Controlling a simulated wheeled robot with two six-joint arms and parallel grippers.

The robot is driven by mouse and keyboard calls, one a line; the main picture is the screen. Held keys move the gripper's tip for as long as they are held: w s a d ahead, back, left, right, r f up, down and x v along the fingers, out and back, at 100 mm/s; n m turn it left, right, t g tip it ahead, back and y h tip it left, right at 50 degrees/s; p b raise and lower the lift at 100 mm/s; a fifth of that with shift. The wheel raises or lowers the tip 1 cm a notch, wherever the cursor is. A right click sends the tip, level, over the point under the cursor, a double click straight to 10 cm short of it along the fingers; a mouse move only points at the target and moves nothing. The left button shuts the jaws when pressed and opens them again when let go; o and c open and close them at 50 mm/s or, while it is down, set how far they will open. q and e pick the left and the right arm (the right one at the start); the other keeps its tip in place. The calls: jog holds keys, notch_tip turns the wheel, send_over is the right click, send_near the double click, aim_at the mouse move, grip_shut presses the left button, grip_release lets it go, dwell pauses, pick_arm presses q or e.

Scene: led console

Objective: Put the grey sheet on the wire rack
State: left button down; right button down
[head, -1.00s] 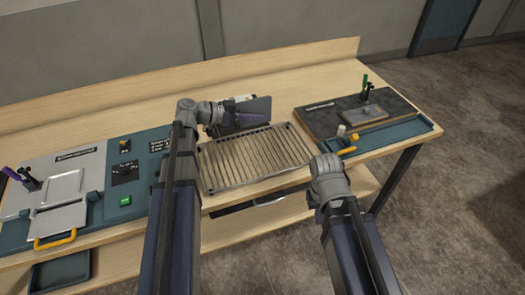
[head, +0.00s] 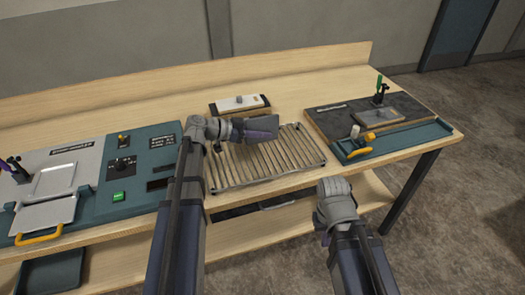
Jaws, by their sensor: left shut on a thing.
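The wire rack (head: 290,166) lies on the table in the middle of the head view, with its slats bare. My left gripper (head: 262,128) is over the rack's back left part, shut on the grey sheet (head: 254,112). The sheet shows as a dark, narrow shape, partly hidden by the gripper; I cannot tell whether it touches the rack. My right gripper (head: 323,237) hangs in front of the table's front edge, mostly hidden behind its wrist, and its fingers cannot be made out.
A teal console (head: 118,175) with a grey plate and yellow handle stands on the left. A dark board (head: 330,120) with a teal tray (head: 415,135) is on the right. The table's back left is clear.

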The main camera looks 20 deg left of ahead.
aim_at(256, 142)
pick_arm(q)
jog(key=shift+f+b, duration=1.8)
jog(key=shift+f, duration=0.3)
jog(key=shift+f+b, duration=0.65)
jog(key=c, duration=1)
grip_release()
jog(key=shift+o, duration=0.2)
jog(key=shift+r, duration=0.1)
